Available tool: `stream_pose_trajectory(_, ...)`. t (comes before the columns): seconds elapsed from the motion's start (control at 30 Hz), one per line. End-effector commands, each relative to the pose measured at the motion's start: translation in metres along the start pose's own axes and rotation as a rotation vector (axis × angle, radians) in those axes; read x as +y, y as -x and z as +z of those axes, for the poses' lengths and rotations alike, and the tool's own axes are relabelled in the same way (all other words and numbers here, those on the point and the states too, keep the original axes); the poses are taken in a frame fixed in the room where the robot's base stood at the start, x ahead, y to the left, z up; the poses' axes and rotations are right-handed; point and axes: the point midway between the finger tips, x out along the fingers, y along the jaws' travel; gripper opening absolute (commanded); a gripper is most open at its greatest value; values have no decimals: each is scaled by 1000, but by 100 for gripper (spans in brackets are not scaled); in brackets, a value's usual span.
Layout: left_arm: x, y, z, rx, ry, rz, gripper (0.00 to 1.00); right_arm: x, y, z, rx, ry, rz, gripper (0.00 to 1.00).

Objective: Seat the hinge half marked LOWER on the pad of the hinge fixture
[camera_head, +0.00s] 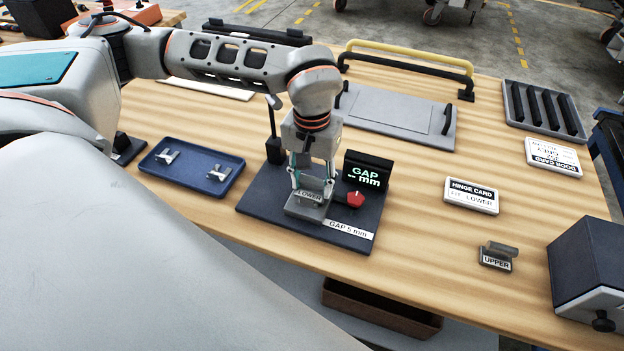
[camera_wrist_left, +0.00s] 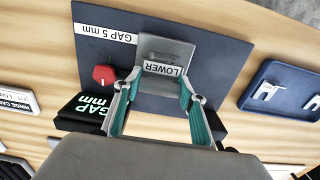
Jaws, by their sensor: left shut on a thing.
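The hinge half marked LOWER (camera_head: 306,209) is a small grey piece with a white label, over the dark base of the hinge fixture (camera_head: 262,206). It also shows in the left wrist view (camera_wrist_left: 164,54). My left gripper (camera_head: 311,188) points down and is shut on it. The fixture has a red knob (camera_head: 356,199), a display (camera_head: 367,177) reading "GAP -- mm" and a "GAP 5 mm" strip (camera_head: 348,230). The UPPER hinge half (camera_head: 498,256) lies apart at the right. My right gripper is out of view.
A blue tray (camera_head: 177,184) with two small metal parts is left of the fixture. A hinge card (camera_head: 471,196) reading "LOWER" lies to the right, with a dark box (camera_head: 590,262) at the right edge. A grey panel (camera_head: 398,115) is behind. Bare wood lies between fixture and card.

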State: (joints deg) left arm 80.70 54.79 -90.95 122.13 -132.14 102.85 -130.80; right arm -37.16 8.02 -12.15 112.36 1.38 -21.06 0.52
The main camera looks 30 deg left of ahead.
Motion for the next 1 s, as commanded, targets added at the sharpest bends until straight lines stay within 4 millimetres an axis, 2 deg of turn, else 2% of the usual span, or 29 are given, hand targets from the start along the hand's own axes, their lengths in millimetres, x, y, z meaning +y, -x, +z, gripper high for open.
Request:
stream_pose_trajectory(0.3,0,0,0,1,0,0,11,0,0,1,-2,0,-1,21)
stream_pose_trajectory(0.33,0,0,0,1,0,0,46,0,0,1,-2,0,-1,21)
stream_pose_trajectory(0.4,0,0,0,1,0,0,60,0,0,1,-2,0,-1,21)
stream_pose_trajectory(0.77,0,1,0,0,0,0,60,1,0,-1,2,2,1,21)
stream_pose_trajectory(0.87,0,9,-1,3,1,0,60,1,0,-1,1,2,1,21)
stream_pose_trajectory(1.0,0,32,-2,5,0,1,60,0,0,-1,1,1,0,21)
